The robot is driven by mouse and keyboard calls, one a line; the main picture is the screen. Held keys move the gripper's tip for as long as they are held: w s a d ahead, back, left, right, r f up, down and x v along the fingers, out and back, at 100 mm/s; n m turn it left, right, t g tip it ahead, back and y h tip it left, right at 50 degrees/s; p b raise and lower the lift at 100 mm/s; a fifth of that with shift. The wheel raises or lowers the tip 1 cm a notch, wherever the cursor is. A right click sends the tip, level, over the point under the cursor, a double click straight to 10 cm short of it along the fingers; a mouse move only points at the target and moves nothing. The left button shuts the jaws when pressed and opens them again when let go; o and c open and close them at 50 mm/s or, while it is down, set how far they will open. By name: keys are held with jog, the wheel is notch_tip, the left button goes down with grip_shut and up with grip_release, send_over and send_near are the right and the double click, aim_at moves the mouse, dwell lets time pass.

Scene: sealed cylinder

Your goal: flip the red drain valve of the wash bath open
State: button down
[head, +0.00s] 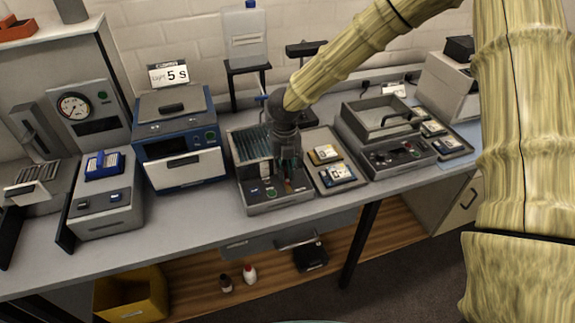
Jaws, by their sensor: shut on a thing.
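The wash bath (290,204) is a grey unit in the middle of the bench, with a ribbed, bluish basin (250,146) at its back left and a green button on its front panel. My gripper (288,180) points down over the right part of the bath, its dark fingers low at the front panel. A small reddish bit shows at the fingertips, which I take to be the drain valve (287,186). The fingers are shut on it and hide most of it, so its position cannot be told.
A blue machine (180,140) stands left. A clear bottle (245,37) on a black stand is behind. Bare bench runs along the front.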

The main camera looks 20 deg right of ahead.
jog(key=shift+a+n+p, duration=0.15)
jog(key=shift+n+p, duration=0.15)
jog(key=shift+n, duration=0.3)
jog(key=shift+f, duration=0.1)
jog(key=c, duration=1.7)
grip_release()
jog(key=shift+c, duration=0.2)
notch_tip(320, 180, up, 12)
